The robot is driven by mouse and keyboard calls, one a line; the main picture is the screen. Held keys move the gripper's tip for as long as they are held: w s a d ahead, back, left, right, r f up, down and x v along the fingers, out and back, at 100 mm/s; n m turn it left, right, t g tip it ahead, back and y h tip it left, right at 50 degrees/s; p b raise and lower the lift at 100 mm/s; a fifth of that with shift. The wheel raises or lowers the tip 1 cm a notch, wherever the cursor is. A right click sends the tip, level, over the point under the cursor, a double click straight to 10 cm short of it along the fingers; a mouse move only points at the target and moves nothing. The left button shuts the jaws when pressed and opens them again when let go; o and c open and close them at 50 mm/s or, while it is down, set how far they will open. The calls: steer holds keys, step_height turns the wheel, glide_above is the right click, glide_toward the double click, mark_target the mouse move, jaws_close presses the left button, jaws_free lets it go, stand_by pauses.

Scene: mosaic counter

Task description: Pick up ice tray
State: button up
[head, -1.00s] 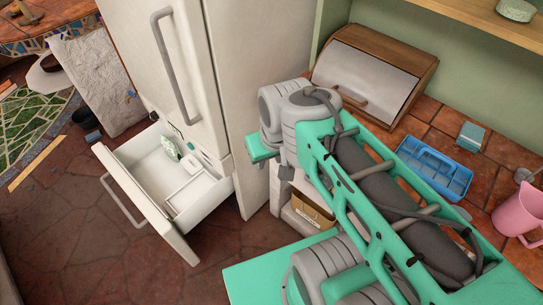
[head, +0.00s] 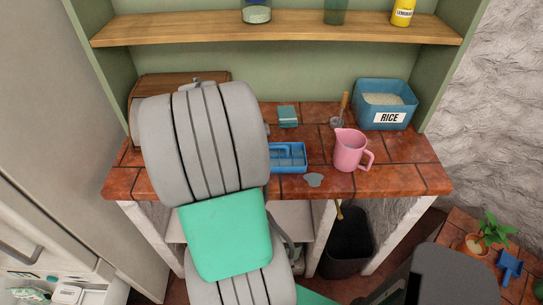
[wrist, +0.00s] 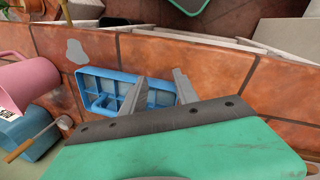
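The blue ice tray (head: 291,158) lies on the tiled counter, its left part hidden behind my arm in the head view. In the wrist view the ice tray (wrist: 97,82) shows its compartments and handle. My gripper (wrist: 160,82) has its two fingers apart with nothing held between them. The fingers overlap the right part of the tray in this view; I cannot tell how high above it they are. The head view does not show my gripper, as my arm blocks it.
A pink pitcher (head: 350,150) stands right of the tray, with a rice bin (head: 385,105) behind it. A small teal box (head: 288,116) is behind the tray. A wooden bread box (head: 150,88) is partly behind my arm. A shelf (head: 290,28) runs above the counter.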

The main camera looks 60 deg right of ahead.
mark_target(273, 146)
steer(key=s+d+r+n+g+h, duration=0.1)
steer(key=s+d+r+n+h, duration=0.1)
steer(key=d+r+n, duration=0.6)
steer(key=f+n, duration=0.2)
steer(key=s+d+f+n, duration=0.1)
steer(key=f+n, duration=0.1)
steer(key=f, duration=0.1)
steer(key=d+f+n, duration=0.1)
steer(key=f, duration=0.2)
steer(key=shift+s+d+n+p, duration=0.2)
steer(key=shift+s+n+p, duration=0.15)
steer(key=shift+s+n, duration=0.05)
jaws_close()
stand_by(0.6)
